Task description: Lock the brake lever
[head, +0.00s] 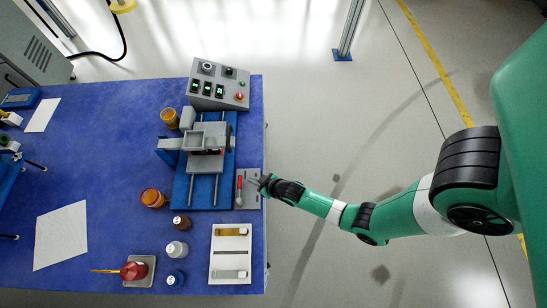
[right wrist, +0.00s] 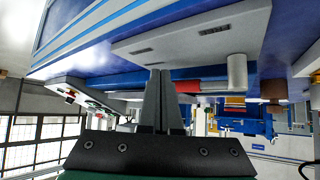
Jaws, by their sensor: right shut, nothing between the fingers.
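The brake lever (head: 239,187), a slim red handle, lies on a grey base plate (head: 251,196) at the right edge of the blue table. In the right wrist view the red lever (right wrist: 198,87) shows just right of the fingers, beside a grey cylindrical post (right wrist: 237,72). My right gripper (head: 259,182) is shut and empty, at the plate's right side and a little right of the lever. Its two fingers (right wrist: 163,85) are together in the wrist view; whether they touch the lever cannot be told. My left gripper is not in view.
The test rig on its blue base (head: 180,190) stands left of the lever plate. A control box (head: 219,84) sits behind it. A white tray (head: 230,262) and several small jars stand in front. Open floor lies right of the table edge.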

